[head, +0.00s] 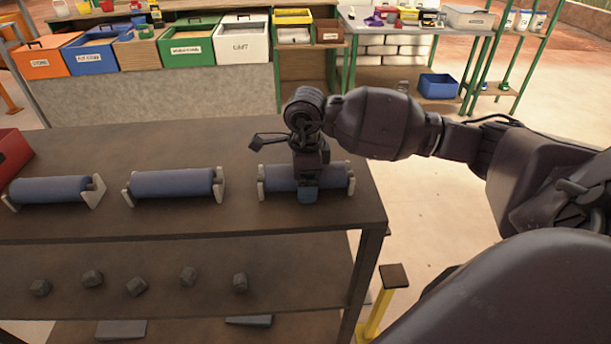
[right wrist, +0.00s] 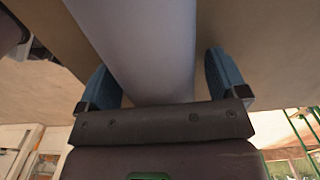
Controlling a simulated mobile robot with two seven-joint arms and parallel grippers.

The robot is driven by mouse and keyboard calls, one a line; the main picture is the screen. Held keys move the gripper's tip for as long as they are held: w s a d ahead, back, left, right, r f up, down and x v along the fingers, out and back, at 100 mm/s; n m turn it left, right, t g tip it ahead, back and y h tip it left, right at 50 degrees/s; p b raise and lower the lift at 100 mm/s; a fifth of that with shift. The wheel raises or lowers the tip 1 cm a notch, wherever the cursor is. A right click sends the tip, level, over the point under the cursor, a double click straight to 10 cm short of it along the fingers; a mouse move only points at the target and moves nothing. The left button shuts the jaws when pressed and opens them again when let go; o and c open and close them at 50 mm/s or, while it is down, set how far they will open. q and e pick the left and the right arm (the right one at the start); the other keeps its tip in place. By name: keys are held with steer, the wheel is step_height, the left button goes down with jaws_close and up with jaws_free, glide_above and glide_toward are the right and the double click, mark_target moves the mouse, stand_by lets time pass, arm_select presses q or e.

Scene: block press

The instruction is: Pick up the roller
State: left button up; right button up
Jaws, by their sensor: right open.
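Three blue rollers lie on white-grey cradles on the dark shelf top in the head view: a left one (head: 48,189), a middle one (head: 172,183) and a right one (head: 275,178). My right gripper (head: 308,194) points down over the right roller and hides part of it. In the right wrist view, the pale roller (right wrist: 150,50) runs between the two blue fingers of my right gripper (right wrist: 162,82). The fingers are open, one on each side of it, with visible gaps. My left gripper is not in view.
The shelf top (head: 240,150) is clear behind the rollers. A red box (head: 12,152) stands at its left end. Several dark blocks (head: 188,276) lie on the lower shelf. Labelled bins (head: 187,48) and a grey table (head: 420,22) stand at the back.

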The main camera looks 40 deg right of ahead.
steer(key=c, duration=1.4)
steer(key=shift+r, duration=0.1)
